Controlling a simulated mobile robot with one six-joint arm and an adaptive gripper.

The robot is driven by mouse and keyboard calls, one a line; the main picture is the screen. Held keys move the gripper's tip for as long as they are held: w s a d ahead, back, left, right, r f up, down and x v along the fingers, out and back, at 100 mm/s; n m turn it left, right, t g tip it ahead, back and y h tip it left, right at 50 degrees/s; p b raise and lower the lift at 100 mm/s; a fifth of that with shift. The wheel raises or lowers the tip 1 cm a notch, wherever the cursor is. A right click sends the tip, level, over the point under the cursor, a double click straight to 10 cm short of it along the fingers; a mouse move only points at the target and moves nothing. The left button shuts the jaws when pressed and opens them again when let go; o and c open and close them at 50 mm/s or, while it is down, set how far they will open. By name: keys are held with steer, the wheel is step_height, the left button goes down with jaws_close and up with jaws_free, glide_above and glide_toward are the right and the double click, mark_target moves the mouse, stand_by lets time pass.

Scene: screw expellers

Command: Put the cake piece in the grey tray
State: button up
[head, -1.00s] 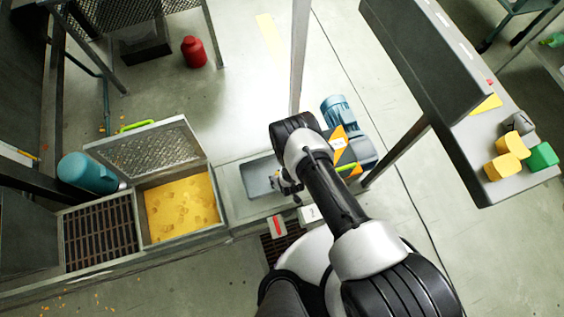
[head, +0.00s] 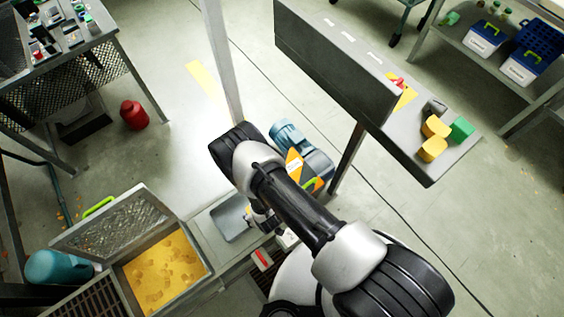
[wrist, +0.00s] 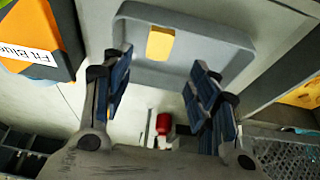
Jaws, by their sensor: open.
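The grey tray (head: 232,220) sits on the metal ledge beside the yellow-filled bin. In the wrist view the tray (wrist: 188,70) is at the top, and a small yellow cake piece (wrist: 160,43) shows inside its outline. In the head view I cannot see that piece; my arm and gripper cover part of the tray. My gripper (wrist: 162,58) is open, its two blue-padded fingers apart with nothing between them, close to the tray. In the head view my gripper (head: 265,215) is at the tray's right side, mostly hidden by my arm.
A bin of yellow material (head: 163,272) with a raised mesh lid (head: 115,222) is left of the tray. A blue motor (head: 290,138) and orange box stand behind my arm. Yellow blocks (head: 432,149) and a green block (head: 462,129) sit on the grey bench at right.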

steer(key=w+a+r+m, duration=0.1)
steer(key=w+r, duration=0.6)
steer(key=r, duration=0.2)
steer(key=w+a+r+m, duration=0.1)
steer(key=w+r, duration=0.6)
steer(key=r, duration=0.3)
steer(key=w+d+r+m, duration=0.1)
steer(key=d+r, duration=0.3)
steer(key=r, duration=0.6)
steer(key=w+d+r+m+t+h, duration=0.1)
steer(key=d+r, duration=0.3)
steer(key=r, duration=0.6)
steer(key=w+d+r, duration=0.1)
steer(key=d+r, duration=0.3)
steer(key=r, duration=0.5)
steer(key=s+d+r+m, duration=0.2)
steer(key=s+d+r, duration=0.55)
steer(key=r, duration=0.35)
steer(key=s+d+r+m+h, duration=0.1)
steer(key=s+d+r, duration=0.2)
steer(key=s, duration=0.5)
steer(key=s+d+r+m, duration=0.1)
steer(key=s+d+r, duration=0.2)
steer(key=s+d, duration=0.2)
steer(key=s, duration=0.3)
steer(key=shift+s+h, duration=0.15)
steer(key=shift+h, duration=0.25)
